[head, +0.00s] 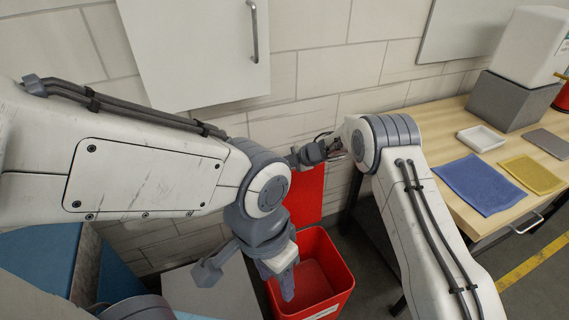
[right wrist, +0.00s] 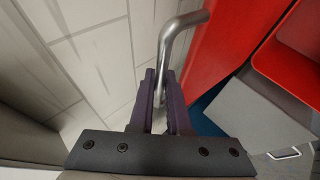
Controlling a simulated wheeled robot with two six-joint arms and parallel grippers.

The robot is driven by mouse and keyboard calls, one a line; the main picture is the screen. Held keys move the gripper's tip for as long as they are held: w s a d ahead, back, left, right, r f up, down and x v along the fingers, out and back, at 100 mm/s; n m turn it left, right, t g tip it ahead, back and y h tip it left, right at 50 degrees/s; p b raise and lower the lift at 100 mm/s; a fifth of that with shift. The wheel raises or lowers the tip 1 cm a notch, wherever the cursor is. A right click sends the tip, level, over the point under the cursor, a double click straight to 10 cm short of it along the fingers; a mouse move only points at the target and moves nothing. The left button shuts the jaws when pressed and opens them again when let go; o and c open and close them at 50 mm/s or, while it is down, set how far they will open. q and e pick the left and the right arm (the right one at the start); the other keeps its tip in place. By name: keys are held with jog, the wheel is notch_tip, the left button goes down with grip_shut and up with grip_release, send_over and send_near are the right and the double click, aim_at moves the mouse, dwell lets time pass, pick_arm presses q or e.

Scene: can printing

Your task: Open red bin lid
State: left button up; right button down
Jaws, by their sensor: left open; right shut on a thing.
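The red bin (head: 340,290) stands on the floor in the middle of the head view, with its inside visible. Its red lid (head: 305,192) stands raised at the back of the bin, near the wall; the lid also shows in the right wrist view (right wrist: 215,45). My right gripper (head: 318,152) is at the top of the lid. In the right wrist view its dark fingers (right wrist: 160,95) are shut on the lid's bent silver handle (right wrist: 170,45). My left gripper (head: 247,278) is open and empty, pointing down by the bin's left side. It partly hides the bin.
A wooden table (head: 470,145) at the right holds a blue cloth (head: 478,184), a yellow cloth (head: 532,174), a white tray (head: 481,138) and a grey box (head: 510,101). A white wall cabinet (head: 190,50) hangs above. The tiled wall (head: 325,75) is close behind the lid.

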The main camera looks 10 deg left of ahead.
jog(key=shift+w+d+r, duration=0.1)
jog(key=shift+w+d, duration=0.05)
jog(key=shift+w, duration=0.1)
jog(key=c, duration=0.9)
grip_release()
jog(key=shift+s, duration=0.15)
jog(key=shift+s+a, duration=0.1)
jog(key=shift+a, duration=0.1)
jog(key=b+v, duration=0.2)
jog(key=v, duration=0.8)
jog(key=shift+d+r, duration=0.15)
jog(key=shift+d, duration=0.05)
